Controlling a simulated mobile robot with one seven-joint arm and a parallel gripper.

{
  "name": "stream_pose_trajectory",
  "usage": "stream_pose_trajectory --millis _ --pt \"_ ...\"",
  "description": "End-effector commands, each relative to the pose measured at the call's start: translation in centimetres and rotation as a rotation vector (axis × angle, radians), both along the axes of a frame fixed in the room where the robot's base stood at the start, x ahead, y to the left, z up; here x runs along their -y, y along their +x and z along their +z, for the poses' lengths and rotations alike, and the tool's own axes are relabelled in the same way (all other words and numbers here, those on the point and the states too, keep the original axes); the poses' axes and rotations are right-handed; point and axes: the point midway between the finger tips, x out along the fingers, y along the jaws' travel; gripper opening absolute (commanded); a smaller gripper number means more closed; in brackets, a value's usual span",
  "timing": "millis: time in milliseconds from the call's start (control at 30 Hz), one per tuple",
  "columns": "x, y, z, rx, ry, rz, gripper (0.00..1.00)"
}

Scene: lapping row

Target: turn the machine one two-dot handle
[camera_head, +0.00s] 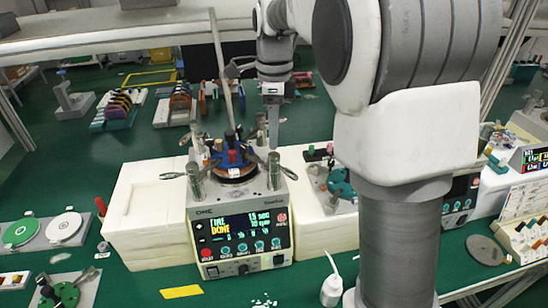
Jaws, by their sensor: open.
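The machine (240,225) in the middle has a display panel lit with "TIME" and "DONE". Several lever handles stand around its round top, including a left front handle (173,176), a left rear handle (184,139) and a right front handle (289,173). The dots on them are too small to tell, so I cannot say which is the two-dot handle. My gripper (273,138) points down over the right rear of the machine's top, close to the posts there. It is open; whether it touches a handle cannot be told.
White blocks (140,215) flank the machine on the left. A second machine (462,195) is partly hidden behind my arm. A slanted pole (220,70) rises behind the machine's top.

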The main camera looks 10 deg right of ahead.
Motion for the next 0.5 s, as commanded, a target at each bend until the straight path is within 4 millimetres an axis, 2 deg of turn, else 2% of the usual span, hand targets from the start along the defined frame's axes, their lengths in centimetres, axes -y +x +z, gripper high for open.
stream_pose_trajectory --millis 33,200,400,500 --pt "0.0 -0.1 -1.3 -0.004 0.000 0.000 0.65" --pt "0.0 -0.1 -4.6 -0.003 0.000 0.000 0.65" --pt "0.0 0.0 -7.0 -0.001 0.000 0.000 0.65" --pt "0.0 0.0 -7.5 -0.001 0.000 0.000 0.65"
